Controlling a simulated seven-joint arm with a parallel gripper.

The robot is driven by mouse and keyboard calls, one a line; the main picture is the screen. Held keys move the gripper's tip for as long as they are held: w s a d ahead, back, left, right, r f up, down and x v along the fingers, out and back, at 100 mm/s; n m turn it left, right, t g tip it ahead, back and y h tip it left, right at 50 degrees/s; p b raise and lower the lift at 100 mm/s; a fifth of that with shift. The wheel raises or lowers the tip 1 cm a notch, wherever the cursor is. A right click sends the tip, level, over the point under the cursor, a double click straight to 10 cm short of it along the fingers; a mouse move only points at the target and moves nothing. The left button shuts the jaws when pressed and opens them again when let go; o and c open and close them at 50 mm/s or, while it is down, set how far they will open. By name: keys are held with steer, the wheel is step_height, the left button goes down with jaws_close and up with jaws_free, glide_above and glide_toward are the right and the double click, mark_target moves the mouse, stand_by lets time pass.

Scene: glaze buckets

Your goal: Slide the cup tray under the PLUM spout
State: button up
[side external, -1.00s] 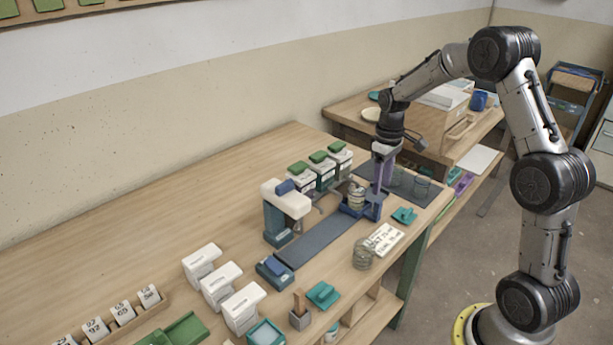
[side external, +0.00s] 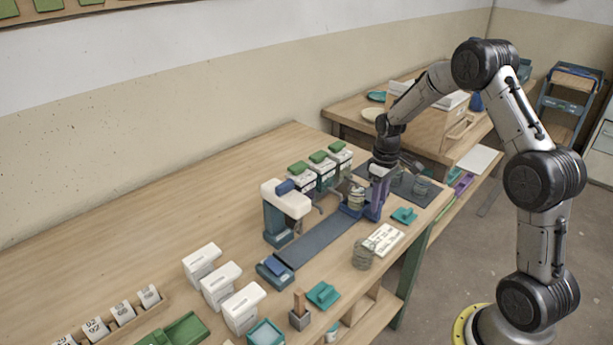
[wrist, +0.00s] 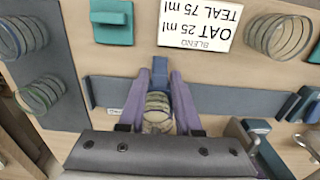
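The blue cup tray (side external: 351,211) sits on the long grey-blue track (side external: 318,241), near its far right end. A ribbed glass cup (side external: 356,197) stands on it; the cup also shows in the wrist view (wrist: 157,110). My gripper (side external: 376,207) is low at the tray's right side. In the wrist view its purple fingers (wrist: 163,78) are on both sides of a narrow blue upright part; whether they press on it is unclear. Three white buckets with green lids (side external: 320,169) stand behind the track; their labels, including any PLUM one, are too small to read.
A white and blue dispenser (side external: 287,206) stands at the track's left part, with a blue block (side external: 275,270) at the end. A card (wrist: 200,22) reads BLEND, OAT 25 ml, TEAL 75 ml.

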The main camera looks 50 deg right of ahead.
jaws_close()
steer(key=shift+a, duration=5.65)
steer(key=shift+a, duration=1.85)
steer(key=shift+o, duration=1.6)
jaws_free()
